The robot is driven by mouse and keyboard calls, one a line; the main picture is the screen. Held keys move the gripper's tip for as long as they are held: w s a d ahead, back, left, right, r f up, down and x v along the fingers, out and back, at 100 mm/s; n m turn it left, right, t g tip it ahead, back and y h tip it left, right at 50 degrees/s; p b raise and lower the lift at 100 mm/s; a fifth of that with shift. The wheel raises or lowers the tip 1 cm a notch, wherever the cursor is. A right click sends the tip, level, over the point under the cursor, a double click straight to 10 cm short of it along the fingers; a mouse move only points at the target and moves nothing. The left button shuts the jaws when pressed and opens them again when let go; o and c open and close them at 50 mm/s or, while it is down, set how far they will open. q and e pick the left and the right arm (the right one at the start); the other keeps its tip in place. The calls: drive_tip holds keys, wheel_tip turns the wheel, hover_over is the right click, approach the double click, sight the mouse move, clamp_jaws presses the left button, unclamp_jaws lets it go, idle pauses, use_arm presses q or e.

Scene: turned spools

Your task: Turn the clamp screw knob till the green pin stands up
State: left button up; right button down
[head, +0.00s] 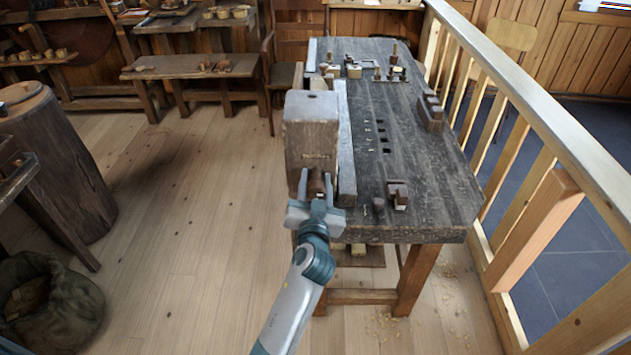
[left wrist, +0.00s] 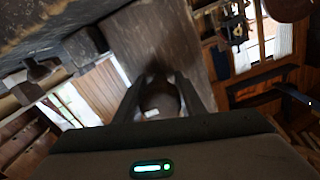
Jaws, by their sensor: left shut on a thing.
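The clamp screw knob (head: 316,187) is a small dark brown piece at the near face of a large wooden clamp block (head: 311,125) on the bench's left edge. My left gripper (head: 316,180) is shut on the knob, one finger on each side. In the left wrist view the knob (left wrist: 158,97) shows dark between the two fingers, with the block (left wrist: 152,40) behind it. I cannot make out the green pin in either view. My right gripper is not in view.
The dark workbench (head: 425,170) runs away from me, with small wooden pieces (head: 397,194) near its front edge and several more at the far end. A wooden railing (head: 560,150) stands to the right. The floor (head: 190,230) left of the bench is clear.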

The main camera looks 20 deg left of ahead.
use_arm(q)
drive_tip(key=shift+m, duration=0.4)
drive_tip(key=m+p, duration=0.1)
drive_tip(key=m, duration=0.1)
drive_tip(key=shift+a+m, duration=0.1)
drive_tip(key=shift+m, duration=0.3)
drive_tip(key=shift+r+m, duration=0.1)
drive_tip(key=shift+m, duration=0.3)
drive_tip(key=m+p, duration=0.1)
drive_tip(key=m, duration=0.3)
drive_tip(key=shift+m+p, duration=0.3)
drive_tip(key=shift+p, duration=0.05)
drive_tip(key=m+p, duration=0.2)
drive_tip(key=m, duration=0.3)
drive_tip(key=m+p, duration=0.3)
drive_tip(key=m, duration=0.3)
drive_tip(key=shift+r+m, duration=0.1)
drive_tip(key=shift+m, duration=0.3)
drive_tip(key=m+p, duration=0.1)
drive_tip(key=m, duration=0.1)
drive_tip(key=shift+m+p, duration=0.3)
drive_tip(key=shift+p, duration=0.05)
drive_tip(key=shift+m+p, duration=0.55)
drive_tip(key=shift+m, duration=0.55)
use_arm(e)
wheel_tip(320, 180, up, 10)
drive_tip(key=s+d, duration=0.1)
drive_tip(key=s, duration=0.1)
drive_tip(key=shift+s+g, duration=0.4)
